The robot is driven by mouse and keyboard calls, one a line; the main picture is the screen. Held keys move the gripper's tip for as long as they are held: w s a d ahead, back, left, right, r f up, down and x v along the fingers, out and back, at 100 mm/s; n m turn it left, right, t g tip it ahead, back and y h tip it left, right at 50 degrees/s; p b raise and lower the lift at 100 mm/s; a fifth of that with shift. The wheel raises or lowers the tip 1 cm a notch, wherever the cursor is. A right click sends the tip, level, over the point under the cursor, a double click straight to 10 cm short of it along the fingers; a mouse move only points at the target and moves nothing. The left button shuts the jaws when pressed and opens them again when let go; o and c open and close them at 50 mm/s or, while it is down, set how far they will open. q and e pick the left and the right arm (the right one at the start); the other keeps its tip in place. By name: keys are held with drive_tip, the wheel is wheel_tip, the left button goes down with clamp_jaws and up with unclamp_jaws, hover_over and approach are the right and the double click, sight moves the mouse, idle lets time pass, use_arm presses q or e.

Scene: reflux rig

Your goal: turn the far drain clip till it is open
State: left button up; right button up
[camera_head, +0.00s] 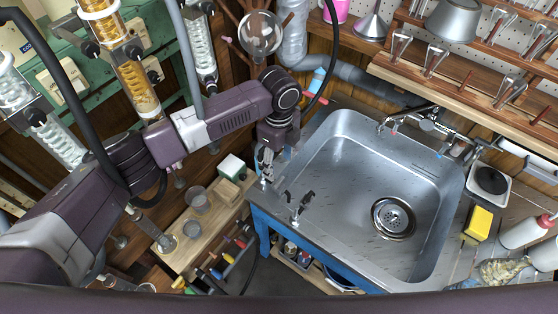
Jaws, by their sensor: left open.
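My left arm comes in from the left, and my left gripper (266,167) points down at the left corner of the steel sink. Its fingers look small and close together here, and nothing is seen held between them. A small metal fitting (264,184), perhaps the far drain clip, shows just below the fingertips at the sink's left edge. I cannot tell whether the fingers touch it or how far it is turned. A second, dark-handled clip (299,204) stands nearer on the sink's left rim, apart from the gripper. My right gripper is out of view.
The steel sink (345,180) is empty, with a round drain (393,218). A wooden bench (187,247) with grey cups stands left of it. Glass coil condensers (133,83) and a round flask (260,35) stand behind my arm. A yellow sponge (479,222) lies at the right.

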sight(279, 181)
use_arm(q)
drive_tip(key=shift+f, duration=0.25)
drive_tip(key=f, duration=0.1)
drive_tip(key=s+f+p, duration=0.1)
drive_tip(key=f, duration=0.1)
drive_tip(key=shift+s, duration=0.15)
wheel_tip(279, 181, down, 3)
drive_tip(key=shift+r, duration=0.2)
drive_tip(key=shift+w+f, duration=0.25)
drive_tip(key=shift+f, duration=0.35)
drive_tip(key=c, duration=1.2)
drive_tip(key=shift+o, duration=0.2)
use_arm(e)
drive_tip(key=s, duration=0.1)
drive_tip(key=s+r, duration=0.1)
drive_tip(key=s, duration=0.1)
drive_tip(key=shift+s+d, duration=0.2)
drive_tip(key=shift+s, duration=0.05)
